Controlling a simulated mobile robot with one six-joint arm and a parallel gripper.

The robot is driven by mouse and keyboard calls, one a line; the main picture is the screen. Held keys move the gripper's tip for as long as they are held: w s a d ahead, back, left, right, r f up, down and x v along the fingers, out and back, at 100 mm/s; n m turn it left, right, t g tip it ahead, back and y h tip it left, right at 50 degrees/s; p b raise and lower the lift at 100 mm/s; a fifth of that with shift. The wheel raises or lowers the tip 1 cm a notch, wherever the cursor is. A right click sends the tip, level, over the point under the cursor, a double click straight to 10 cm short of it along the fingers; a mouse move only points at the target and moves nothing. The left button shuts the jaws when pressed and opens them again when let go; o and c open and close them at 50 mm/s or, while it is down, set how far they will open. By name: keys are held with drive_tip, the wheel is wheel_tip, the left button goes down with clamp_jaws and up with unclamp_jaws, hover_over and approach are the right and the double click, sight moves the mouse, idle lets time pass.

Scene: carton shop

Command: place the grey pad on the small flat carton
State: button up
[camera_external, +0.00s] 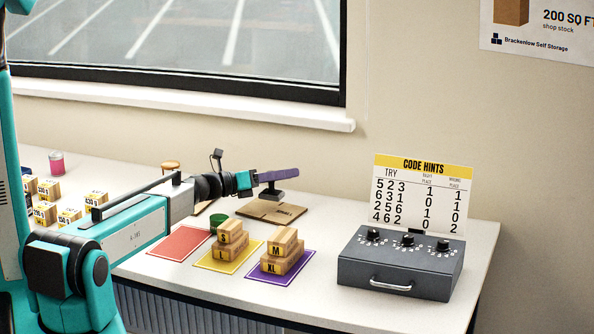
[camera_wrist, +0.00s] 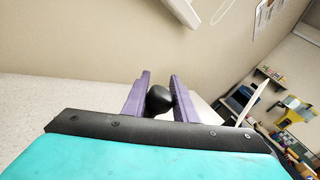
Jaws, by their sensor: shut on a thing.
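My gripper (camera_external: 291,173), with purple fingers, reaches right over the table and is shut on the knob of a dark grey pad. In the wrist view the black knob (camera_wrist: 159,100) sits between the two fingers (camera_wrist: 160,86). In the external view the grey pad (camera_external: 279,198) hangs below the fingers, its flat base down and roughly level. A small flat brown carton (camera_external: 268,212) lies on the table just below it. The pad overlaps the carton's back part in the picture; I cannot tell whether they touch. The wrist view hides the pad's base and the carton.
Red (camera_external: 180,243), yellow (camera_external: 215,266) and purple (camera_external: 283,280) mats lie in front, the latter two bearing stacked wooden blocks. A green round object (camera_external: 218,222) stands near them. A grey dial box (camera_external: 385,270) with a hint card (camera_external: 420,190) stands right. Several weight blocks (camera_external: 45,212) are left.

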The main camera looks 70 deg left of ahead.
sight(269, 189)
drive_tip(key=shift+f+p, duration=0.3)
drive_tip(key=shift+f, duration=1.35)
drive_tip(key=shift+f, duration=0.1)
drive_tip(key=o, duration=1)
drive_tip(key=shift+o, duration=0.2)
drive_tip(key=shift+s+d, duration=0.1)
drive_tip(key=shift+s, duration=0.85)
drive_tip(key=s+b, duration=0.1)
drive_tip(key=s, duration=0.2)
drive_tip(key=shift+s, duration=0.15)
wheel_tip(269, 189, up, 6)
drive_tip(key=shift+f+b, duration=0.15)
drive_tip(key=shift+b, duration=0.35)
drive_tip(key=shift+r, duration=0.8)
